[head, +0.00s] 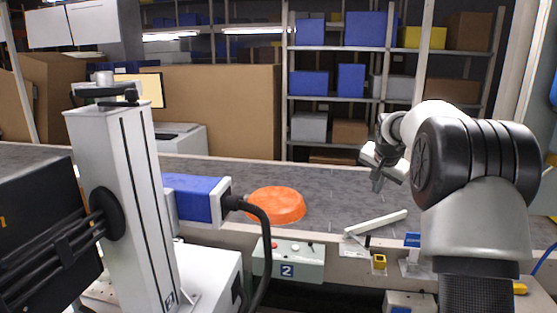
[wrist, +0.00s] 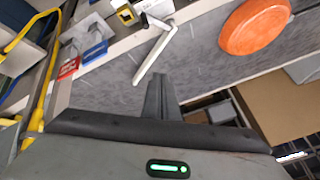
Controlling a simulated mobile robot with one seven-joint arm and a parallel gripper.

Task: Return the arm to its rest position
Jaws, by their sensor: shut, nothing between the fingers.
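My gripper (head: 377,181) is at the right in the head view, above the grey conveyor belt (head: 335,187). Its fingers are together and hold nothing. In the wrist view the shut fingers (wrist: 160,78) point toward the belt (wrist: 205,72). My arm rises from the lower right of the head view and bends over toward the belt. The pan also shows at the upper right of the wrist view (wrist: 255,25).
A white bar (head: 376,223) angles over the belt's near edge below my gripper. A blue-and-white device on a column (head: 130,190) stands at the left, beside the pan. A control box (head: 289,262) is on the conveyor front. Shelves with bins (head: 345,80) stand behind.

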